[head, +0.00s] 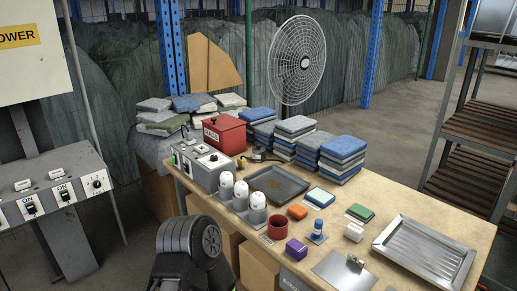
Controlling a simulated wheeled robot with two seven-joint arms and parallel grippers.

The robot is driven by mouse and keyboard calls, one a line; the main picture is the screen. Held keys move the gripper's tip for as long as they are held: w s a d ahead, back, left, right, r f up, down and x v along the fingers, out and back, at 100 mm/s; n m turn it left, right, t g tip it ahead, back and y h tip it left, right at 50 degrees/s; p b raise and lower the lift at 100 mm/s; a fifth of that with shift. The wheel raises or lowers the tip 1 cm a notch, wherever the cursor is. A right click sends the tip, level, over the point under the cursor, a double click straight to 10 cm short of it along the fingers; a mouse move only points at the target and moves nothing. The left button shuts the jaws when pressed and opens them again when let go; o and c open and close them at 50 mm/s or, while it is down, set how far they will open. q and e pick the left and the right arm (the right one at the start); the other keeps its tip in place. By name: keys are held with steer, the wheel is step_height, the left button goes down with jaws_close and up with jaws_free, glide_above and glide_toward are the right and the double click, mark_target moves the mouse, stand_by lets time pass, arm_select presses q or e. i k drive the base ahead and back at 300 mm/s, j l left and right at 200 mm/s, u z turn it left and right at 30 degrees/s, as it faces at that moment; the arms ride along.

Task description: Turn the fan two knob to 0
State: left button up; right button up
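A round wire-caged fan (297,62) stands behind the table. A grey control panel (52,186) at the far left carries switches marked ON and a round dial knob (97,184) at its right end. A grey control box (203,163) on the table's left end also has small controls on top, with a dark round one (213,157). I cannot read which of these knobs belongs to fan two, nor where any points. A black, rounded part of my arm shows at the bottom, left of the table. No gripper fingertips are visible.
The wooden table (425,214) holds a red box (224,133), stacks of folded cloths (343,158), a dark tray (277,183), white-topped cylinders and a metal tray (425,251). A shelf rack (475,140) stands at right. Open floor lies between the panel and table.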

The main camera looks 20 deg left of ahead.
mark_target(213, 157)
steer(key=i+j+z, duration=0.2)
steer(key=j+z, duration=0.2)
steer(key=j, duration=0.75)
steer(key=j+z, duration=0.45)
steer(key=j, duration=1.7)
